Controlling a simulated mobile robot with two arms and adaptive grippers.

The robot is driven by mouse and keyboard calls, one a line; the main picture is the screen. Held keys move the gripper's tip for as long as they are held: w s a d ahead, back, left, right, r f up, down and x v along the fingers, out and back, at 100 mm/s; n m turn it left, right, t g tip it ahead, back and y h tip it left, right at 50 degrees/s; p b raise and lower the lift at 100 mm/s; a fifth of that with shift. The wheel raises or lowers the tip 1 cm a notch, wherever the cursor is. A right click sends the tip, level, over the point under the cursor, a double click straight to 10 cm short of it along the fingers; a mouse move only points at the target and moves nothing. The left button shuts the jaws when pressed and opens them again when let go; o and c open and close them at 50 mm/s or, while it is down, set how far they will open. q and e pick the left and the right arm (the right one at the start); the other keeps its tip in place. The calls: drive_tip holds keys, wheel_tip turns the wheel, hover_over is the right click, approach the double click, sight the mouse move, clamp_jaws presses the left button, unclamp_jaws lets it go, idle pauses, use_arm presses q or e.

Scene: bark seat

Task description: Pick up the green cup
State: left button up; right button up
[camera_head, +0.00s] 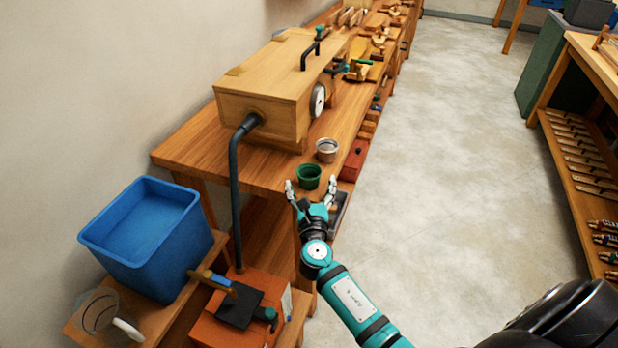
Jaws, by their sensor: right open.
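The green cup (309,177) stands upright on the wooden bench (190,150), near its front edge. My right gripper (311,186) is open, with its two pale fingertips spread to the left and right of the cup on its near side. I cannot tell whether either finger touches the cup. The gripper hides a little of the space just below the cup. My left gripper is not in view.
A metal cup (327,150) stands just behind the green cup. A large wooden box with a wheel (265,90) sits behind them, with a dark pipe (234,190) running down. A blue bin (145,235) stands at left. Open floor (450,180) lies to the right.

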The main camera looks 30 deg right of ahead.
sight(309, 171)
drive_tip(key=x, duration=0.3)
drive_tip(key=r+x, duration=0.1)
drive_tip(key=x, duration=0.1)
drive_tip(key=shift+p, duration=0.3)
drive_tip(key=shift+a, duration=0.1)
drive_tip(key=c, duration=1.3)
